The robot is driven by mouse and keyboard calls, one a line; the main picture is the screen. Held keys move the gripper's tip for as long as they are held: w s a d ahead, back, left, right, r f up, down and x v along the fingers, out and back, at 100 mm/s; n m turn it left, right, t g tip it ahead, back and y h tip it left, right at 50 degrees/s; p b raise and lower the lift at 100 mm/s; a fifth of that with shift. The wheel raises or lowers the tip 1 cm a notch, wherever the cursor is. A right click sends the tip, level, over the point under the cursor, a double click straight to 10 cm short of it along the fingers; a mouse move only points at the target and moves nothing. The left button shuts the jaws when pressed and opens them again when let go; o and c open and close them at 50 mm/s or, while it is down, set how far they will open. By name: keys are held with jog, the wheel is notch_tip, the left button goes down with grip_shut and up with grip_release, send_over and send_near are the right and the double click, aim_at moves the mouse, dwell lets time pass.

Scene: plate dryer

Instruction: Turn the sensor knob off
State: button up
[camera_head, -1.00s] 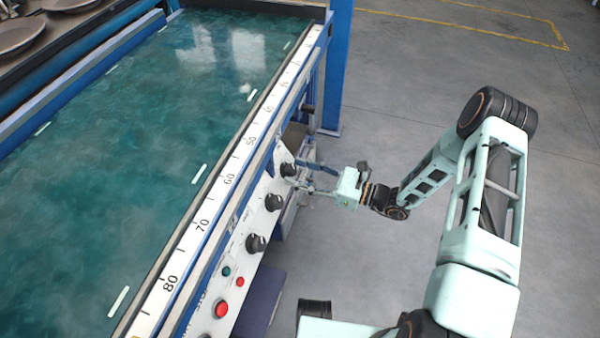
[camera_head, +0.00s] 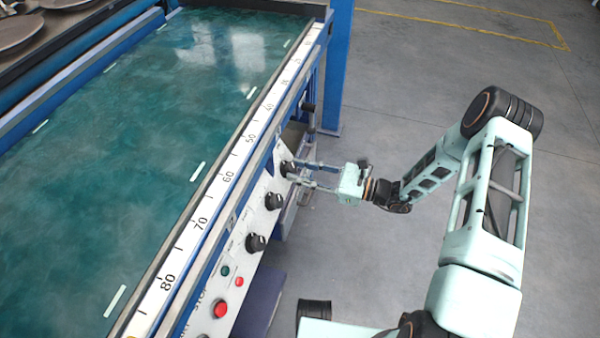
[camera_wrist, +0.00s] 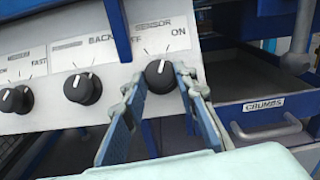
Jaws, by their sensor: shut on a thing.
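The sensor knob (camera_wrist: 160,76) is a round black knob with a white pointer line, under the word SENSOR on a white panel. Its pointer points nearly straight up, with ON to its upper right. The marking to its left is partly hidden by a blue part. My gripper (camera_wrist: 161,82) is shut on the knob, one finger on each side. In the head view the knob (camera_head: 287,168) is the farthest in the row, and my gripper (camera_head: 292,170) reaches it from the right.
Two more black knobs, one marked BACK (camera_wrist: 82,88) and one marked FAST (camera_wrist: 16,99), sit left of it. A red button (camera_head: 221,309) is nearer on the panel. A drawer labelled CRUMBS (camera_wrist: 264,104) lies to the right. Grey floor (camera_head: 400,90) is open beside the machine.

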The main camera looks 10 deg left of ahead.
jog(key=n+g+b, duration=0.1)
jog(key=n, duration=0.1)
jog(key=n+g+b, duration=0.1)
jog(key=n, duration=0.1)
jog(key=n+g+b, duration=0.1)
jog(key=n, duration=0.2)
jog(key=shift+w+f+g, duration=0.1)
jog(key=shift+w+g, duration=0.3)
jog(key=n+g, duration=0.1)
jog(key=n, duration=0.1)
jog(key=n+g+h+b, duration=0.1)
jog(key=n, duration=0.1)
jog(key=n+g+h+b, duration=0.1)
jog(key=n, duration=0.1)
jog(key=shift+w+r+n, duration=0.2)
jog(key=shift+r+n, duration=0.1)
jog(key=shift+n, duration=0.1)
jog(key=shift+b, duration=0.3)
jog(key=o, duration=1.1)
jog(key=shift+o, duration=0.2)
jog(key=v, duration=1.2)
jog(key=shift+r, duration=0.2)
jog(key=shift+w+a, duration=0.1)
jog(key=shift+a, duration=0.05)
